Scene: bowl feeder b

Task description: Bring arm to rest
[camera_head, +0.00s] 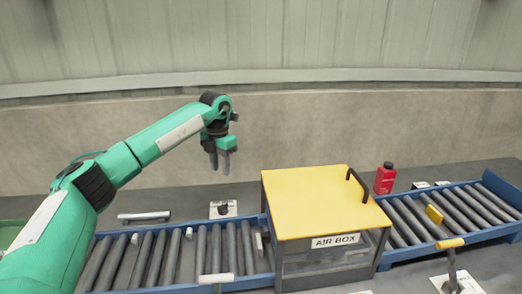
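My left arm comes in from the left, green with white panels, and reaches out over the left roller conveyor (170,256). My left gripper (219,168) hangs down in the air, behind and above the conveyor, left of the yellow-topped box. Its two grey fingers point down. The gap between them is too small to judge clearly, and I see nothing held. My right gripper is out of view.
A box with a yellow lid (310,200), labelled AIR BOX, stands between the left conveyor and a blue-framed right conveyor (450,215). A red bottle (385,180) stands behind the right one. A grey cylinder (144,216) lies behind the left conveyor.

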